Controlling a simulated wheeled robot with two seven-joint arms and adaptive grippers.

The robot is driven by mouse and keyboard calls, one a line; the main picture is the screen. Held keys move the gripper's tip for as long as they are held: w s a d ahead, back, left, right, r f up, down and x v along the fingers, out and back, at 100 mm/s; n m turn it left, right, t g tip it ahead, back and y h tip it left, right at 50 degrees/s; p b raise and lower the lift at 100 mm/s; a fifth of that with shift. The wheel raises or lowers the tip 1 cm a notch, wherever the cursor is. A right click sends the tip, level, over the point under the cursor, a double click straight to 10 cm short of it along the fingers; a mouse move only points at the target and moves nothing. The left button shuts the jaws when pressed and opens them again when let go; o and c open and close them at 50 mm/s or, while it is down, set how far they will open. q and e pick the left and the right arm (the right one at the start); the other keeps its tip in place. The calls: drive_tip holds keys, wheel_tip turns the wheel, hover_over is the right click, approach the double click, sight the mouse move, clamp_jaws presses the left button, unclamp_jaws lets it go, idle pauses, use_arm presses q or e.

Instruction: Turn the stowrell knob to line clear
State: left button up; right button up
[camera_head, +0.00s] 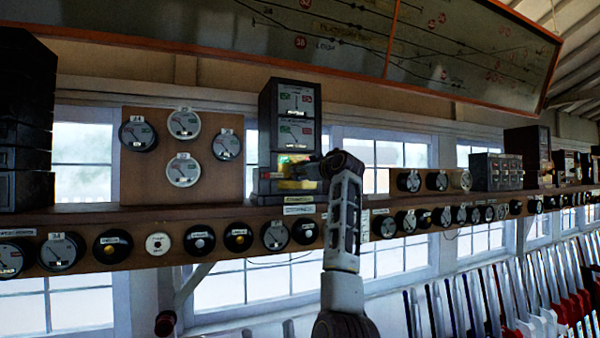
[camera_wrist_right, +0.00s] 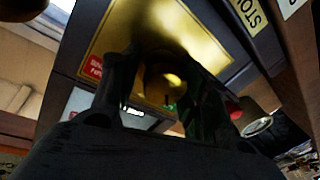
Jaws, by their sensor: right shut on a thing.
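The stowrell instrument (camera_head: 291,103) is a tall dark block case on the shelf, with two dial windows above a brass plate (camera_head: 287,160). In the right wrist view the brass plate (camera_wrist_right: 130,45) fills the upper middle, and a label starting "STO" (camera_wrist_right: 246,14) shows beside it. The round brass knob (camera_wrist_right: 165,85) stands out from the plate between my fingers. My right gripper (camera_head: 297,174) is at the lower front of the case, shut on the knob; its fingers (camera_wrist_right: 155,92) lie on both sides of it. The knob's pointing direction cannot be read. My left gripper is not in view.
The wooden shelf (camera_head: 90,214) carries a panel of round dials (camera_head: 221,177) to the left and more instruments (camera_head: 495,172) to the right. A row of levers (camera_head: 500,300) stands at lower right. A track diagram board (camera_head: 330,35) hangs above.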

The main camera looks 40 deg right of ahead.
drive_tip(key=shift+w+a+f+n, duration=0.25)
drive_tip(key=shift+a+f+n, duration=0.05)
drive_tip(key=shift+f+n, duration=0.1)
drive_tip(key=o, duration=1.5)
drive_tip(key=shift+w+a+r, duration=0.2)
drive_tip(key=shift+o, duration=1.3)
drive_tip(key=shift+d, duration=0.15)
drive_tip(key=shift+s+d+r, duration=0.1)
drive_tip(key=shift+s+d, duration=0.05)
drive_tip(key=shift+s, duration=0.1)
